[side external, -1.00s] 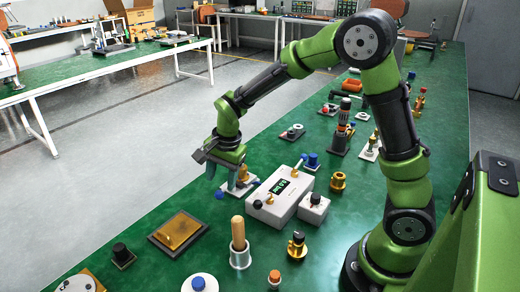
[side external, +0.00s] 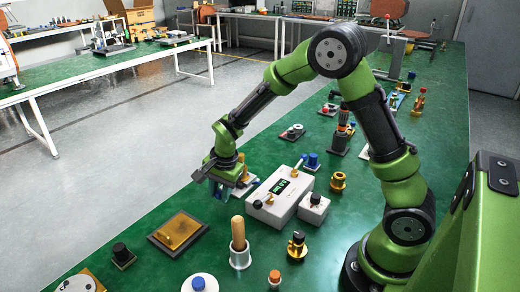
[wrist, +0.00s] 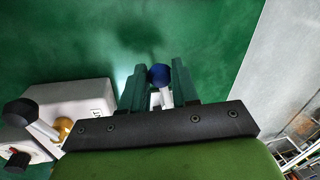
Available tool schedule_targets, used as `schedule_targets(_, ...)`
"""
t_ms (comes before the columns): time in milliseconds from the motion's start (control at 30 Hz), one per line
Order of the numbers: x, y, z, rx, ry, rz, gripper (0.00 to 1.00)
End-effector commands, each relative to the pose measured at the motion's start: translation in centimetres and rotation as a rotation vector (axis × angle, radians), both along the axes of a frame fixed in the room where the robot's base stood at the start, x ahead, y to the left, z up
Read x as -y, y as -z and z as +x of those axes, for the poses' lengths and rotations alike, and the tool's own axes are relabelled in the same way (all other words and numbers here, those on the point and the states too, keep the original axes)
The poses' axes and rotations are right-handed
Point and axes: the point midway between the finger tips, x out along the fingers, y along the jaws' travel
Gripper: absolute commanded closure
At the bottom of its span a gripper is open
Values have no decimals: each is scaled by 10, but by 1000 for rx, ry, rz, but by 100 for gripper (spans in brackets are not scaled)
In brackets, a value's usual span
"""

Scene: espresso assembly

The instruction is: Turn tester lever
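The white tester box (side external: 275,203) with a lit green display stands on the green bench; its side shows at the left in the wrist view (wrist: 75,97). A lever with a blue ball knob (wrist: 159,74) on a pale stem shows in the wrist view, and the knob (side external: 219,194) is partly hidden in the side view. My gripper (wrist: 160,86) is lowered beside the tester's left end. Its green fingers stand apart, one on each side of the lever. I cannot tell whether they touch it. The lever's base is hidden.
A black-knobbed lever (wrist: 20,111) on a brass pivot is on the tester. A small white box (side external: 313,208) with a black knob adjoins it. A wooden-handled tool in a cup (side external: 239,243) and a brown pad (side external: 178,231) stand nearer the front. The bench edge is close on the left.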

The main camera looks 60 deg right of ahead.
Motion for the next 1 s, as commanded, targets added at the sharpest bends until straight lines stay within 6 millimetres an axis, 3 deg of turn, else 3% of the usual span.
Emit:
schedule_targets(100,0,0,0,0,0,0,100)
schedule_targets(567,-2,0,4,0,45,0,100)
schedule_targets(1000,-5,0,30,2,373,-1,100)
